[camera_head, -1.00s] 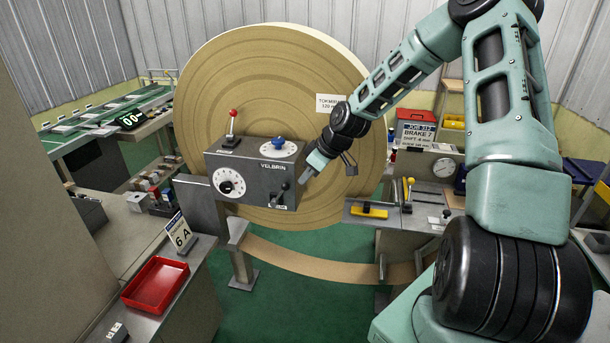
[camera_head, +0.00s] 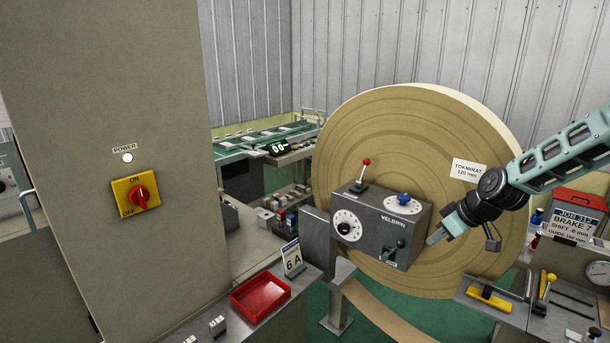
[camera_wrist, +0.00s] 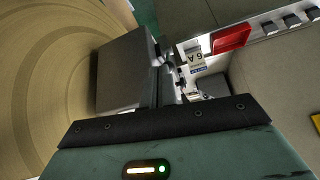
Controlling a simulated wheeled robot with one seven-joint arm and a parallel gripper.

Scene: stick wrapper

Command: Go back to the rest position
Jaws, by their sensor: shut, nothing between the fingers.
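My gripper (camera_head: 434,240) is shut and empty, in front of the large paper roll and just right of the grey control box (camera_head: 368,241) marked VELBRIN. The box has a red-knobbed lever (camera_head: 366,162), a blue knob (camera_head: 404,198), a white dial (camera_head: 347,226) and a dark lever (camera_head: 394,250) low on its right side. A small gap shows between my fingertips and the box.
The large roll (camera_head: 340,130) stands behind the box. A grey cabinet with a red power switch (camera_head: 139,196) stands at left. A red tray (camera_head: 261,297) and a 6A sign (camera_head: 292,258) are on the bench at lower left. A yellow-handled tool (camera_head: 490,298) lies on the right bench.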

